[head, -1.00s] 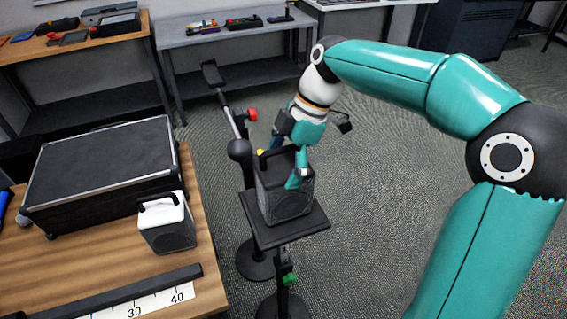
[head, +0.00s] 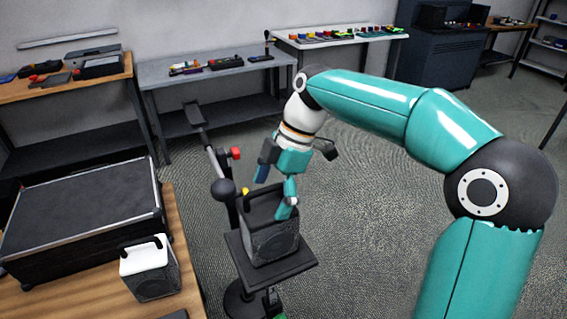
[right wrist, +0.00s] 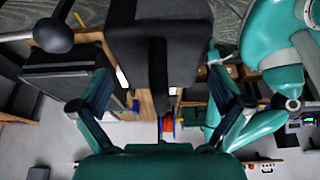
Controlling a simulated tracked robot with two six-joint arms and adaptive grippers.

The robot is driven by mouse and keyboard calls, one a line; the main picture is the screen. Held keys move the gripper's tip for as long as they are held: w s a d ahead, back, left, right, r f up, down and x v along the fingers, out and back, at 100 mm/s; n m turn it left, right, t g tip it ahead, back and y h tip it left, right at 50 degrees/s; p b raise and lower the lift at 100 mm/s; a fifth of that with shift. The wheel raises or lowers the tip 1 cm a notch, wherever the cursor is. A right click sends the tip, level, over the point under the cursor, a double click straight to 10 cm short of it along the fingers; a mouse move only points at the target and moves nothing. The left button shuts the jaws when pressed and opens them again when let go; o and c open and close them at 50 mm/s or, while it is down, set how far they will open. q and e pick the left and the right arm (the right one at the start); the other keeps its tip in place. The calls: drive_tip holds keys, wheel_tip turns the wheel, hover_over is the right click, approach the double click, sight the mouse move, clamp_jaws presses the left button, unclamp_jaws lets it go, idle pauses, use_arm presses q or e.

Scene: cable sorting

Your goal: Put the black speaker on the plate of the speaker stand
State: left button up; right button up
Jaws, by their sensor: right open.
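The black speaker (head: 272,240) stands upright on the square plate (head: 300,264) of the speaker stand in the head view. My right gripper (head: 275,189) is open at the top of the speaker. One finger overlaps the speaker's upper side in the picture, and the other shows above its top. In the right wrist view the dark speaker (right wrist: 155,45) fills the top middle. It lies beyond the spread fingers of my right gripper (right wrist: 165,75), with its handle towards the camera. Whether a finger touches it I cannot tell. My left gripper is not in view.
A white speaker (head: 150,270) stands on the wooden table (head: 180,235) at the left, beside a large black case (head: 80,215). A dark pole with a ball knob (head: 222,190) stands close left of the speaker. The floor to the right is clear.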

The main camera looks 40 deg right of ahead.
drive_tip(key=p+v, duration=0.1)
drive_tip(key=v, duration=0.8)
drive_tip(key=shift+r, duration=0.3)
drive_tip(key=shift+d, duration=0.1)
